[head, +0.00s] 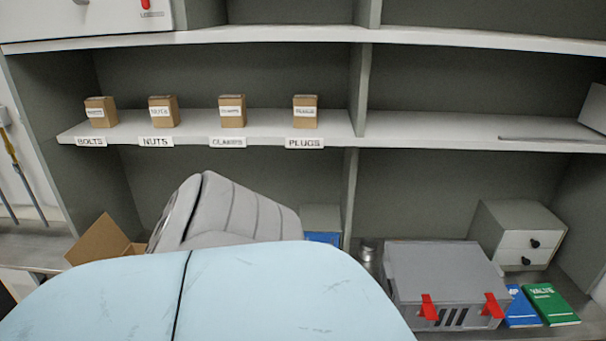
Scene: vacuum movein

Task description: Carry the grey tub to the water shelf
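I cannot make out a sure grey tub. A grey ribbed, rounded object (240,210) stands tilted behind the large pale blue shape at the lower left, which hides its lower part. A flat-topped grey case (440,268) with two red latches and a slotted front sits at the lower right. No shelf marked water shows; the readable labels on the middle shelf (430,124) include BOLTS, NUTS and PLUGS. Neither of my grippers is in view. The pale blue shape has a dark seam, and I cannot tell what it is.
Several small cardboard boxes (232,111) stand behind labels on the left middle shelf. The right middle shelf is mostly bare. An open carton (98,243) lies at the lower left. A small drawer unit (517,233), a blue book (521,309) and a green book (551,304) are at lower right.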

